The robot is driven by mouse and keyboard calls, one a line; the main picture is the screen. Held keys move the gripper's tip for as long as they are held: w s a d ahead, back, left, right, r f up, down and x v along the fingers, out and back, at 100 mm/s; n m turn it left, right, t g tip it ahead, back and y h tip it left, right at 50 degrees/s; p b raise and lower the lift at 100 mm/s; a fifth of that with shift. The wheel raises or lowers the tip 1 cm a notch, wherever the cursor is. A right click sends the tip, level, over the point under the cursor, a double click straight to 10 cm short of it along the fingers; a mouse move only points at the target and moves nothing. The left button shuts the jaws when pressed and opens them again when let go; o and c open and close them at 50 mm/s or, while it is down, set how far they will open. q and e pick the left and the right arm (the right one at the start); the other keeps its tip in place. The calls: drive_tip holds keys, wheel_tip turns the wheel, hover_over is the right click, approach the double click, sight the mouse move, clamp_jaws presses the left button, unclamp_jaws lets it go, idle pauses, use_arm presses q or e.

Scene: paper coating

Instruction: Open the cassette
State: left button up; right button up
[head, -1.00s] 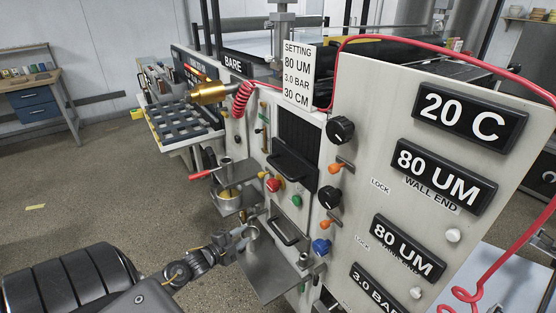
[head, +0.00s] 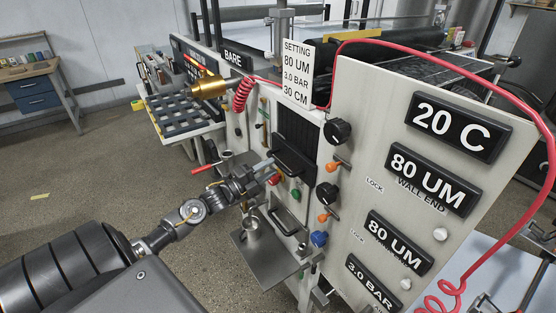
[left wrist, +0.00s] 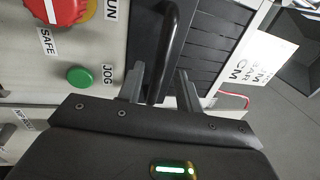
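The cassette shows as a black slatted panel (head: 299,127) in the front of the machine, with a black bar handle (head: 293,160) across it. My left gripper (head: 266,168) is at the left end of this handle. In the left wrist view the two fingers (left wrist: 160,88) stand apart, one on each side of the black handle (left wrist: 176,45). A gap shows beside the bar, so the fingers do not look closed on it. The slatted panel (left wrist: 205,45) lies just beyond. My right gripper is not in view.
A red button (left wrist: 60,10) and a green button (left wrist: 79,77) sit close to the left gripper. Orange levers and black knobs (head: 337,131) line the right side of the handle. A metal shelf with a cup (head: 270,262) juts out below. A red hose (head: 520,85) loops at right.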

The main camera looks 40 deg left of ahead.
sight(278, 161)
use_arm(q)
drive_tip(key=shift+p+x, duration=0.45)
drive_tip(key=shift+x, duration=1.7)
clamp_jaws()
